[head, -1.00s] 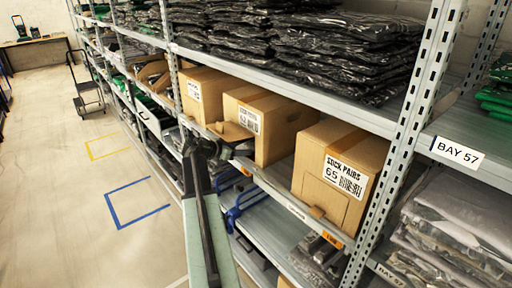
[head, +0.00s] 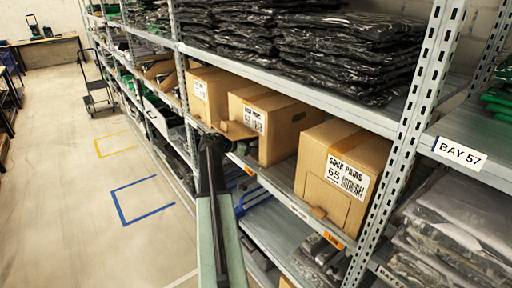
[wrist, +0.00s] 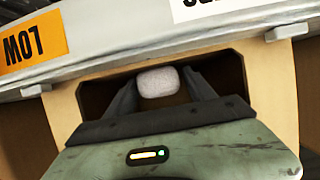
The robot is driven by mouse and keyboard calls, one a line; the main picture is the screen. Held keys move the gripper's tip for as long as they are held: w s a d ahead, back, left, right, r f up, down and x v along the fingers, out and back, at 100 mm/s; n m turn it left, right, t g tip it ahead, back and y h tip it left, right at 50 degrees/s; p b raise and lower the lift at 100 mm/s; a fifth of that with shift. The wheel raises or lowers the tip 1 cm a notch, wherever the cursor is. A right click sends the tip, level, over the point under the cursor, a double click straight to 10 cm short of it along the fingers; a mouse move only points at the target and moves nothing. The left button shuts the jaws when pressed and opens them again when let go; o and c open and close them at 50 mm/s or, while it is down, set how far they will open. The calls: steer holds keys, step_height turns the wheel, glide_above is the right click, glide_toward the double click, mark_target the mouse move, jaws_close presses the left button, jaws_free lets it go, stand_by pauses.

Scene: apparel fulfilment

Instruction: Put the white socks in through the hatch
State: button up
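The white socks (wrist: 158,83) show as a small pale bundle in the wrist view, between the fingertips of my gripper (wrist: 160,86). The fingers appear closed on its sides. Behind them is the dark hatch opening (wrist: 93,97) in a cardboard box front, and the fingertips are at or just inside it. In the head view my gripper (head: 212,142) is at the front of the middle sock box (head: 282,130), by its lowered flap (head: 236,131). The socks are hidden there.
A shelf edge with an orange LOW label (wrist: 33,42) runs close along the opening. Another sock box (head: 343,172) stands to the right and one (head: 207,95) to the left. Bagged dark garments (head: 345,45) fill the shelf above. The aisle floor (head: 70,200) at left is clear.

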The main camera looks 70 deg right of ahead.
stand_by(0.3)
steer(key=shift+r+p, duration=0.3)
steer(key=shift+p, duration=0.05)
steer(key=p+v, duration=0.2)
steer(key=v, duration=0.5)
steer(key=shift+w+a+p, duration=0.15)
steer(key=shift+a+p, duration=0.05)
steer(key=shift+p, duration=0.1)
